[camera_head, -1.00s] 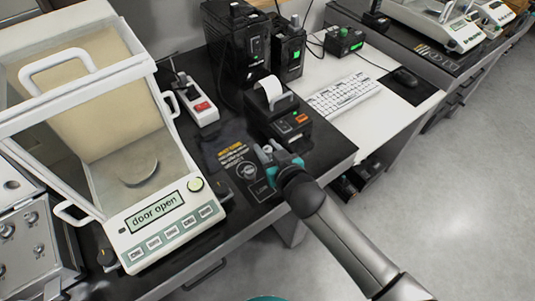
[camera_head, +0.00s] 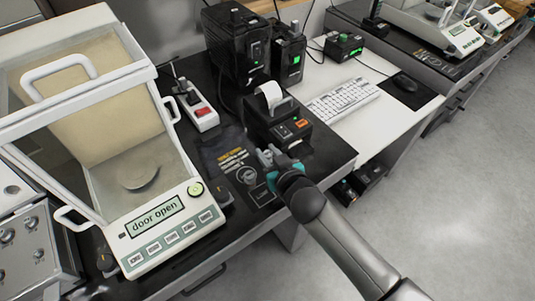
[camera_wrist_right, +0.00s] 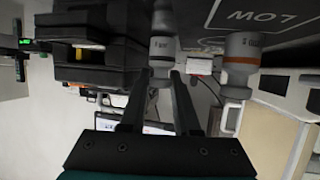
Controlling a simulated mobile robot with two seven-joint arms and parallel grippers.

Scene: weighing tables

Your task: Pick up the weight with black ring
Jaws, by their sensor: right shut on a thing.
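My right gripper (camera_head: 268,158) reaches in from the lower right over the black mat (camera_head: 232,158). Its fingers (camera_wrist_right: 162,85) are shut on a pale grey weight (camera_wrist_right: 162,47), gripping its narrow end. In the head view the held weight is small and mostly hidden by the gripper. My left gripper is not in view.
A balance (camera_head: 160,215) reading "door open" stands left, with a round pan (camera_head: 139,176) inside. A printer (camera_head: 280,125) stands close behind my right gripper. A keyboard (camera_head: 343,98) is on the white table.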

